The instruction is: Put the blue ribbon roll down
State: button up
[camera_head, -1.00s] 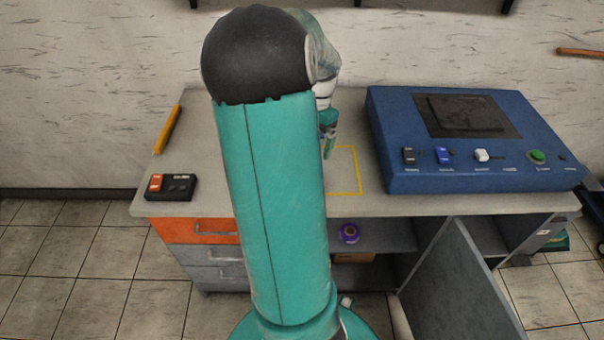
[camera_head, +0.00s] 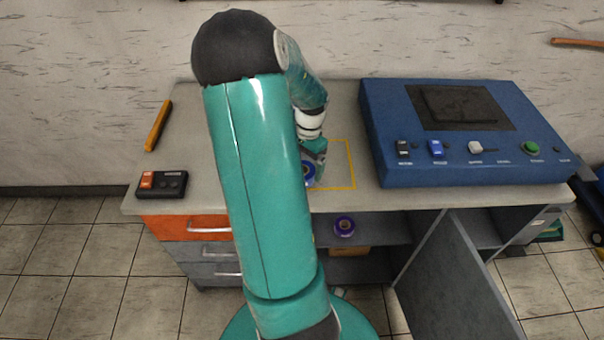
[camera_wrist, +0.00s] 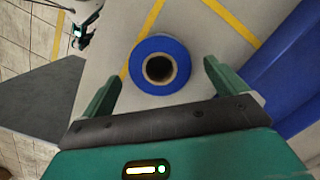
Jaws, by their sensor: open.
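The blue ribbon roll (camera_wrist: 179,53) has a brown core. In the wrist view it rests on the grey worktop, lying over part of a yellow line (camera_wrist: 132,65). It also shows in the head view (camera_head: 308,171), partly hidden by my gripper and arm. My gripper (camera_wrist: 158,85) is open, with one green finger on each side of the roll's near edge and gaps between fingers and roll. In the head view my gripper (camera_head: 315,158) is over the yellow marked square (camera_head: 352,165).
A blue machine (camera_head: 470,135) with switches stands right of the square. A black control box (camera_head: 162,184) and a yellow-orange bar (camera_head: 158,126) lie on the left. A purple roll (camera_head: 344,226) sits on the shelf below, beside an open cabinet door (camera_head: 450,275).

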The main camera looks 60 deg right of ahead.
jog(key=f, duration=0.3)
jog(key=shift+w+a+f, duration=0.1)
jog(key=shift+a+f, duration=0.1)
jog(key=shift+a, duration=0.05)
jog(key=c, duration=1.2)
jog(key=shift+r, duration=0.1)
